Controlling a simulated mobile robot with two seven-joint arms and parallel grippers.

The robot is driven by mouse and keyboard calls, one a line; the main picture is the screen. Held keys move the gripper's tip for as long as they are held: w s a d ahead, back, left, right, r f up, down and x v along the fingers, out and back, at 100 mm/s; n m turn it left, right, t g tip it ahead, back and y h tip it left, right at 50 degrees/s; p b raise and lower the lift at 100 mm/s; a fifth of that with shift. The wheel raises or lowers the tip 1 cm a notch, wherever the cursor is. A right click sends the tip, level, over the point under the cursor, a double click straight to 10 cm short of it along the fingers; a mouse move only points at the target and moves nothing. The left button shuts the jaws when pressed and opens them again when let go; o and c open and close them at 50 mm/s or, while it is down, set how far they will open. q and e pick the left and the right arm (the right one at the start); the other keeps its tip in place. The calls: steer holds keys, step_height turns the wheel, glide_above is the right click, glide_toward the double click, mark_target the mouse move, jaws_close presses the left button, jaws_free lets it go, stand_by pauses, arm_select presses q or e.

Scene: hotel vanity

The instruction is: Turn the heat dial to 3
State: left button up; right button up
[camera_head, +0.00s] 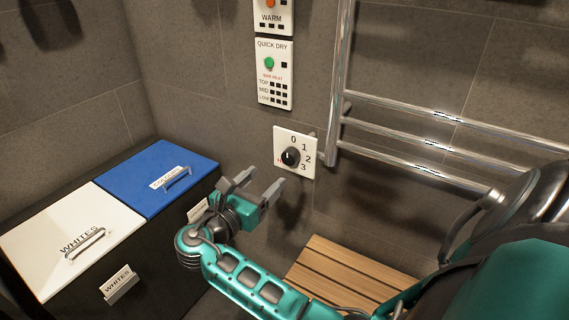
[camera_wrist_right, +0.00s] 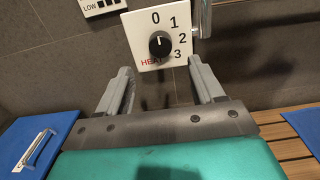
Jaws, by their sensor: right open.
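The heat dial (camera_head: 290,157) is a round black knob on a white wall plate (camera_head: 306,168) marked 0, 1, 2, 3 and HEAT. It also shows in the right wrist view (camera_wrist_right: 160,44), where its small white mark points up towards the 0. My right gripper (camera_head: 262,181) is open and empty, below and left of the plate in the head view. In the right wrist view its two fingers (camera_wrist_right: 160,75) are spread, with the knob beyond and above their tips, not between them. My left gripper is not in view.
A quick-dry panel (camera_head: 273,73) is above the dial plate. A chrome towel rail (camera_head: 420,112) runs close to the plate's right. Bins with a white lid (camera_head: 50,225) and a blue lid (camera_head: 165,165) stand left. A slatted wooden bench (camera_head: 340,270) is below.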

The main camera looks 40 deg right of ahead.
mark_target(287, 158)
steer(key=b+x, duration=0.1)
steer(key=x, duration=0.7)
steer(key=shift+f, duration=0.15)
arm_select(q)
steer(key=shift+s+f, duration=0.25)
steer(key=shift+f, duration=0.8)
arm_select(e)
steer(key=shift+w+d, duration=0.15)
steer(key=shift+d, duration=0.4)
steer(key=shift+c, duration=0.4)
